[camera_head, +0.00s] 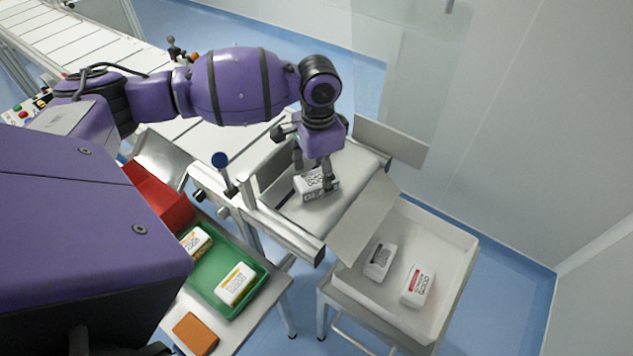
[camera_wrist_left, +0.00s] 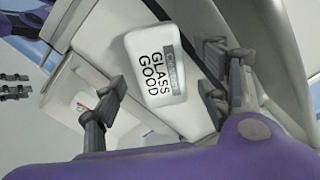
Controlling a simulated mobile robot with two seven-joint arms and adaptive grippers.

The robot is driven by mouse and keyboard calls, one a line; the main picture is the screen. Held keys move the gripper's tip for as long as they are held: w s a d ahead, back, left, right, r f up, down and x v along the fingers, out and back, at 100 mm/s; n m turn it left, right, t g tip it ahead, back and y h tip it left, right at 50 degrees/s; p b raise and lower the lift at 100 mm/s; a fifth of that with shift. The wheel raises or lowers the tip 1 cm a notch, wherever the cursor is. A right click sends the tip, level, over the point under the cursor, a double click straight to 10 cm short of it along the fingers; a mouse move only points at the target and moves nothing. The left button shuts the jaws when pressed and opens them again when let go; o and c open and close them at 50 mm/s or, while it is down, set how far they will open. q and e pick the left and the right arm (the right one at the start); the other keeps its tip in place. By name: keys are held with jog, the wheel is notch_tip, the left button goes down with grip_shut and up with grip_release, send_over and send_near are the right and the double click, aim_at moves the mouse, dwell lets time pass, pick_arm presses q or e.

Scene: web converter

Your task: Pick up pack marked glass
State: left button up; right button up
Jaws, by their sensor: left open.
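A white pack (camera_head: 314,184) lies on the end of the conveyor (camera_head: 338,210). In the left wrist view the pack (camera_wrist_left: 156,72) has a grey band and the black words GLASS GOOD. My left gripper (camera_head: 312,174) is just above the pack, pointing down, with its fingers apart. In the wrist view the left gripper (camera_wrist_left: 155,100) has one finger on each side of the pack, with a gap on the left side. I cannot tell whether the right finger touches it. My right gripper does not show.
A white bin (camera_head: 455,240) right of the conveyor holds two packs, one with a red band (camera_head: 418,286). A green tray (camera_head: 212,272) with yellow-banded packs, a red bin (camera_head: 160,197) and an orange block (camera_head: 195,334) are at lower left. Guide plates (camera_head: 392,139) flank the conveyor end.

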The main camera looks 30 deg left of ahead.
pick_arm(q)
jog(key=shift+f, duration=1.05)
jog(key=c, duration=1.3)
jog(key=shift+c, duration=0.2)
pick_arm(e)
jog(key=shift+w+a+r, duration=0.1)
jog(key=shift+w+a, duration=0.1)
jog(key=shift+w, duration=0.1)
pick_arm(q)
jog(key=shift+r, duration=0.15)
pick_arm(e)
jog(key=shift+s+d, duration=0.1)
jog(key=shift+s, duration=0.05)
